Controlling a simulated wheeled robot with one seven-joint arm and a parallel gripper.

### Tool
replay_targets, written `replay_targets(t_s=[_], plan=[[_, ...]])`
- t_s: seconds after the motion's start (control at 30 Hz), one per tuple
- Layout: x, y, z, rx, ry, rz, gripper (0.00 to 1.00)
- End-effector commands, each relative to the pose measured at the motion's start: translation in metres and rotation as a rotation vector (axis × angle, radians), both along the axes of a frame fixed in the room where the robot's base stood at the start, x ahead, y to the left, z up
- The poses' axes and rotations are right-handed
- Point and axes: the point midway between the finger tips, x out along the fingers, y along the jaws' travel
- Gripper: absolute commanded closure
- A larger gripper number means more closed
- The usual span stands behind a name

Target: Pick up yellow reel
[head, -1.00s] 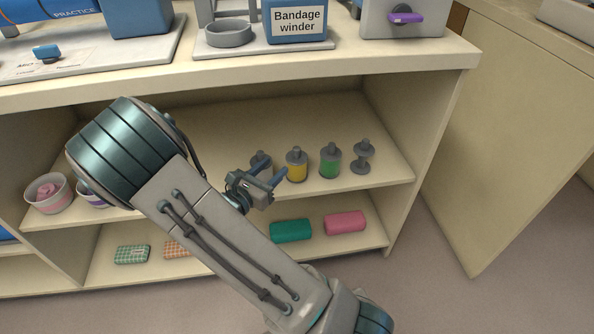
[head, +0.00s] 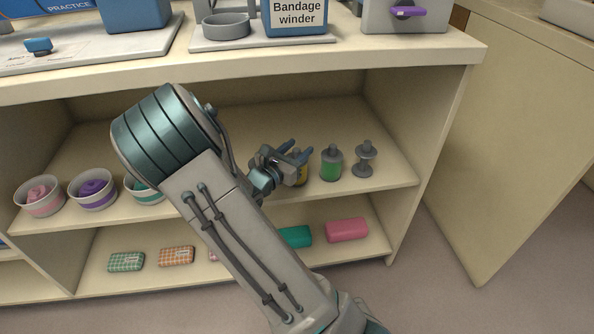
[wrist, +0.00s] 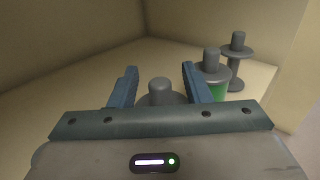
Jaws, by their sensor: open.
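The yellow reel (head: 303,174) stands upright on the upper inner shelf, mostly hidden behind my gripper (head: 297,152) in the head view. A sliver of its yellow winding shows. In the wrist view a reel with a grey knob (wrist: 160,88), just left of the green one, sits between the two blue fingers of my gripper (wrist: 159,72). Its winding is hidden there by the gripper body. The fingers are open on either side of the knob, and I cannot tell whether they touch it.
A green reel (head: 331,164) stands close to the right of my gripper, with an empty grey reel (head: 365,160) beyond it. The shelf's side wall (head: 412,150) is to the right. Bowls with rolls (head: 92,190) stand at left. The countertop (head: 350,57) overhangs the shelf.

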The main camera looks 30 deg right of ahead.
Motion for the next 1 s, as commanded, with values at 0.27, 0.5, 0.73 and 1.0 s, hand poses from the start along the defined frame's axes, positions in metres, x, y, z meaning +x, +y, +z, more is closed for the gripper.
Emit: replay_targets(t_s=[0.27,0.5,0.73,1.0], plan=[[0.0,0.0,0.0,0.0,0.0,0.0,1.0],[0.0,0.0,0.001,0.0,-0.001,0.0,1.0],[0.0,0.0,0.012,0.0,-0.001,-0.001,1.0],[-0.001,-0.001,0.045,-0.001,-0.002,-0.003,1.0]])
